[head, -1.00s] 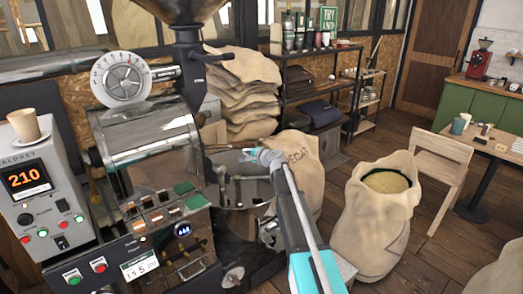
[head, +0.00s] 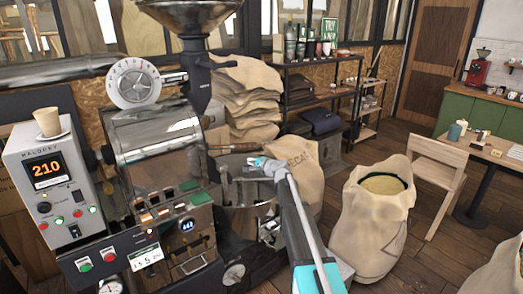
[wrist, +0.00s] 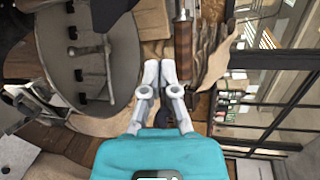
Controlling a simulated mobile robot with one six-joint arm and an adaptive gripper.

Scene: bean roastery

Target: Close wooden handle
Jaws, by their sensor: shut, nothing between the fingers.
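A brown wooden handle (wrist: 183,45) with a metal collar shows at the top of the wrist view, just right of and beyond my fingertips. I cannot tell whether it touches them.
The cooling tray with its stirring arms (wrist: 92,50) lies left of my fingers in the wrist view. A control box (head: 45,175) with a cup (head: 47,121) stands at the left. An open bean sack (head: 375,225) and a chair (head: 440,170) stand at the right.

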